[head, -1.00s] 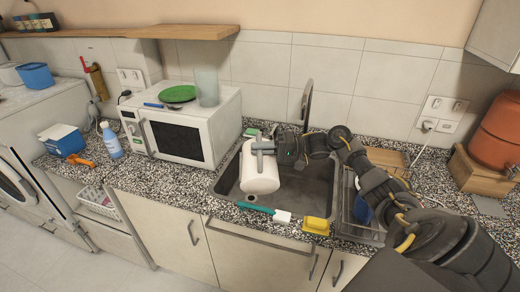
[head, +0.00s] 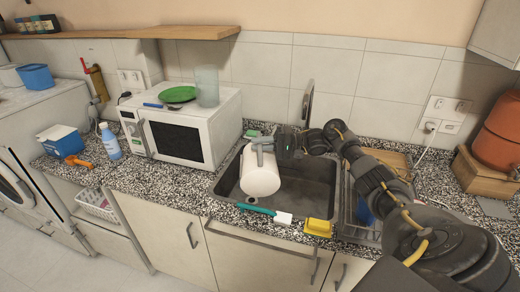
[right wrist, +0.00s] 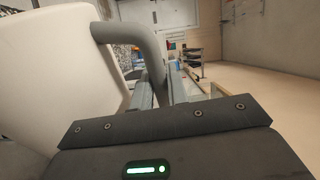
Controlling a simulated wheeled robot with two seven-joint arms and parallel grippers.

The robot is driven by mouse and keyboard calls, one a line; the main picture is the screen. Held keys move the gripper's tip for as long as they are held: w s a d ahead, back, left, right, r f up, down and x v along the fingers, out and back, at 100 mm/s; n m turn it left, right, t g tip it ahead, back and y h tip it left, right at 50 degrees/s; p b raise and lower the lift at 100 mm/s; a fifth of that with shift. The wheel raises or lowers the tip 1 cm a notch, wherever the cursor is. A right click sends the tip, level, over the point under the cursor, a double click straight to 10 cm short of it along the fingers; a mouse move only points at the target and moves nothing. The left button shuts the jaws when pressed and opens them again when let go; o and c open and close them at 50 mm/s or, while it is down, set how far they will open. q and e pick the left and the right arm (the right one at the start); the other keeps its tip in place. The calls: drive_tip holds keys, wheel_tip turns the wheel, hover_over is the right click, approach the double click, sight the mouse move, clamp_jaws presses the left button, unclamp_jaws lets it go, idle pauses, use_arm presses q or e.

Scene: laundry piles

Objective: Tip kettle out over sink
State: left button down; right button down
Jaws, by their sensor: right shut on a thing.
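A white kettle (head: 260,175) with a grey handle is held over the sink (head: 312,205), near its left side. It is tilted, with its round end towards the camera. My right gripper (head: 275,145) comes in from the right and is shut on the kettle's grey handle. In the right wrist view the grey handle (right wrist: 150,55) passes between the fingers (right wrist: 175,85), and the white body (right wrist: 65,75) fills the left. No liquid can be made out. The kettle's spout is not clear to me. My left gripper is not in view.
A green-handled brush (head: 262,212) and a yellow sponge (head: 318,228) lie on the sink's front edge. The tap (head: 308,100) rises behind. A white microwave (head: 187,130) stands to the left, and a dish rack (head: 360,230) to the right.

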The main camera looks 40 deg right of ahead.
sight(260, 134)
drive_tip(key=shift+w+d+r+m+b, duration=0.3)
drive_tip(key=shift+w+d+m+b, duration=0.4)
drive_tip(key=shift+w+b, duration=0.3)
drive_tip(key=shift+w+d+r+m+b, duration=0.35)
drive_tip(key=shift+w+d+m+b, duration=0.25)
drive_tip(key=shift+b, duration=1.3)
drive_tip(key=shift+w+r, duration=0.1)
drive_tip(key=shift+w, duration=0.05)
